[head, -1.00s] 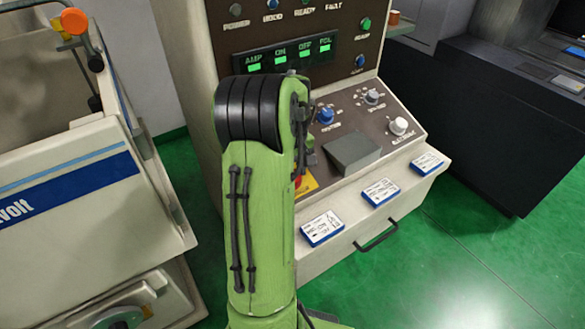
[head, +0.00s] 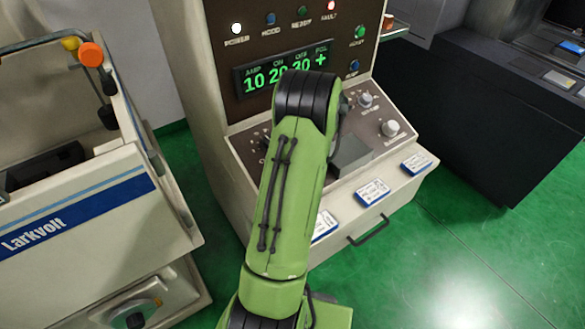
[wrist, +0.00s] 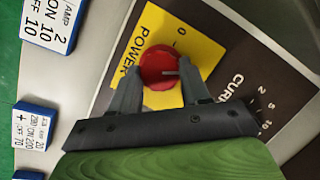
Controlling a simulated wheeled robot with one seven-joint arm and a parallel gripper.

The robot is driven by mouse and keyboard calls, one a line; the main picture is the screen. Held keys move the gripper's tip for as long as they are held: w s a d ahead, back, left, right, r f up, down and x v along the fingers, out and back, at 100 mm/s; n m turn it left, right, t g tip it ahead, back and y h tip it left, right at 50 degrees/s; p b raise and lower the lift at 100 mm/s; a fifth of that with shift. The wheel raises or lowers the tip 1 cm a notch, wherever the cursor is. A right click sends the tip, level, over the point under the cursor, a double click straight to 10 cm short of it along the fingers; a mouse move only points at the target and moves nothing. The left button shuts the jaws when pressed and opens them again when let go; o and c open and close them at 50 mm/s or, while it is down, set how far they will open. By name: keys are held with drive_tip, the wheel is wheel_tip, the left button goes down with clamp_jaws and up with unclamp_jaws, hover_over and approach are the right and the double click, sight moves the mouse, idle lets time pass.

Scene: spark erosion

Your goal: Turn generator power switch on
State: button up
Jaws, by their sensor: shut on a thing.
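The generator power switch (wrist: 160,68) is a round red knob on a yellow plate marked POWER, seen in the wrist view. My gripper (wrist: 166,78) is shut on it, one finger on each side. In the head view, my green arm hides the switch and the gripper. The generator cabinet's display (head: 285,72) shows lit green figures, 10, 20, 30 and a plus. The POWER lamp (head: 236,28) is lit white and the FAULT lamp (head: 331,6) is lit red.
The sloped panel holds other knobs, including a pale one (head: 389,128), and a grey block (head: 350,153). Several blue-edged cards lie on the ledge, one at the right (head: 416,162). A Larkvolt machine (head: 80,215) stands at left. Green floor (head: 440,270) is open at right.

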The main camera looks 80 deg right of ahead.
drive_tip(key=m+t+p, duration=0.1)
drive_tip(key=m, duration=0.1)
drive_tip(key=m+p, duration=0.1)
drive_tip(key=m, duration=0.2)
drive_tip(key=shift+s+m+t+h+p, duration=0.2)
drive_tip(key=shift+m+t+h+p, duration=0.1)
drive_tip(key=shift+t, duration=0.1)
idle(0.4)
drive_tip(key=o, duration=1.1)
drive_tip(key=shift+c, duration=0.2)
drive_tip(key=p+v, duration=0.1)
drive_tip(key=v, duration=1.4)
drive_tip(key=shift+s+r+p, duration=0.25)
drive_tip(key=shift+r+p, duration=0.05)
drive_tip(key=shift+p, duration=0.05)
